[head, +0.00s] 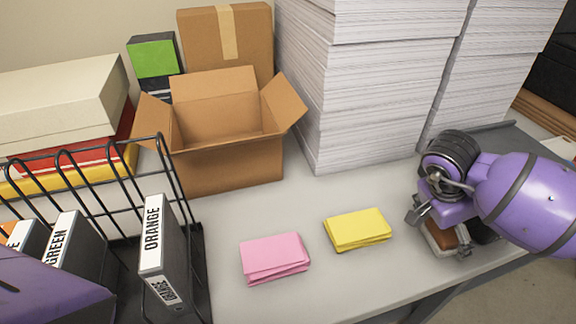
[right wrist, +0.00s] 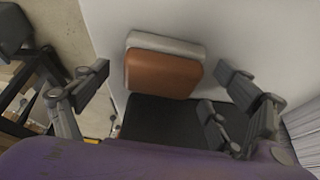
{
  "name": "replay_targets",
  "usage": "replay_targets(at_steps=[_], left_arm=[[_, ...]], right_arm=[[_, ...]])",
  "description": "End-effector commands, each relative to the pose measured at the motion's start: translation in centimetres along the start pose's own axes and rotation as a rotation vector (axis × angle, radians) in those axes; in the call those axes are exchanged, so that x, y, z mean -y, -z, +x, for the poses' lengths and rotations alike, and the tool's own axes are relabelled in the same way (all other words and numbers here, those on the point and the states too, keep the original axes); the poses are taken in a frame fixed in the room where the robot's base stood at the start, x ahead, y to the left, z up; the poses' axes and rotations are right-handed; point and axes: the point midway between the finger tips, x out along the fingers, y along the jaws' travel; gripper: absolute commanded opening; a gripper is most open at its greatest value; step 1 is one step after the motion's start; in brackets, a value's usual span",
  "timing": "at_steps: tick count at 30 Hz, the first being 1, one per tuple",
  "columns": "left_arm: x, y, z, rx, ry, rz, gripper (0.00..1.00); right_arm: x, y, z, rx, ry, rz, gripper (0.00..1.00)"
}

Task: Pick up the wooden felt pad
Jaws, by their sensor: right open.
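The wooden felt pad is a brown block with a pale layer along one side. It lies near the table's right front edge, where its brown part (head: 441,236) shows partly behind my right gripper (head: 440,228). In the right wrist view the pad (right wrist: 162,73) lies between the spread fingers of my right gripper (right wrist: 163,80), apart from both. The gripper is open and empty, above the pad. My left gripper is not in view; only a purple part of my left arm shows at the lower left.
A black item (right wrist: 160,121) lies right beside the pad. Yellow notes (head: 357,229) and pink notes (head: 274,257) lie to the left on the table. Tall paper stacks (head: 370,90) stand behind. An open carton (head: 228,160) and a wire rack (head: 100,190) with binders stand further left.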

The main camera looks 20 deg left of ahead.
Motion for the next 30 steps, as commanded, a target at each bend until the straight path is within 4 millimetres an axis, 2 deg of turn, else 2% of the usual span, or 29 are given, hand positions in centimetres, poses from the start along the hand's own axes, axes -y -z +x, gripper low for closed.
replay_targets(at_steps=[7, 18, 19, 30], left_arm=[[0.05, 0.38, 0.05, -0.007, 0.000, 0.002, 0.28], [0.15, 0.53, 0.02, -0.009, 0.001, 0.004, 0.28], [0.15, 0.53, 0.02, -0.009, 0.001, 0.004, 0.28], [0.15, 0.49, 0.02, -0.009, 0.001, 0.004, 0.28]], right_arm=[[0.01, -0.02, 0.30, 0.000, 0.000, -0.001, 0.88], [0.01, -0.02, 0.27, 0.000, 0.000, -0.001, 0.41], [0.02, -0.01, 0.26, 0.000, 0.000, -0.001, 0.39], [0.07, 0.32, -0.43, -0.001, 0.002, 0.000, 0.39]])
